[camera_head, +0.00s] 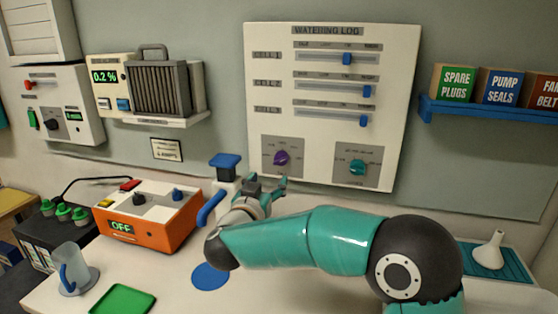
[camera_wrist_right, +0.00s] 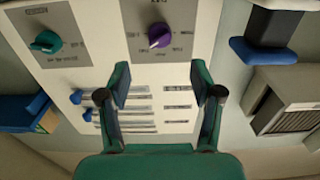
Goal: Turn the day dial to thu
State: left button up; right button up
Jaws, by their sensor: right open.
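The white watering log board (camera_head: 400,60) hangs on the wall and carries two dials on grey panels. The purple dial (camera_head: 282,158) is on the lower left and shows in the right wrist view (camera_wrist_right: 159,36). The teal dial (camera_head: 357,167) is on the lower right and shows in the right wrist view (camera_wrist_right: 46,41). The small lettering around both is too blurred to read, so I cannot tell which is the day dial. My right gripper (camera_head: 272,186) is open and empty, just below the purple dial and apart from it; its fingers show in the wrist view (camera_wrist_right: 161,85). My left gripper is not in view.
Three blue sliders (camera_head: 347,59) sit above the dials. A blue-topped dispenser (camera_head: 225,162) stands left of my right gripper, near an orange box (camera_head: 150,222) reading OFF. A blue shelf (camera_head: 480,112) with boxes is at right. A blue disc (camera_head: 210,276) lies on the counter.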

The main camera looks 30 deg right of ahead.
aim_at(279, 163)
jog(key=p+x, duration=0.2)
jog(key=x, duration=0.8)
jog(key=shift+w+d, duration=0.2)
jog(key=shift+w, duration=0.1)
jog(key=c, duration=1.1)
jog(key=n+p, duration=0.2)
jog(key=p, duration=0.1)
jog(key=shift+r, duration=0.25)
jog(key=shift+c, duration=0.2)
jog(key=shift+f+n+p, duration=0.2)
jog(key=shift+n+p, duration=0.1)
jog(key=shift+p, duration=0.05)
jog(key=o, duration=1.1)
jog(key=shift+o, duration=0.2)
jog(key=shift+s+a, duration=0.1)
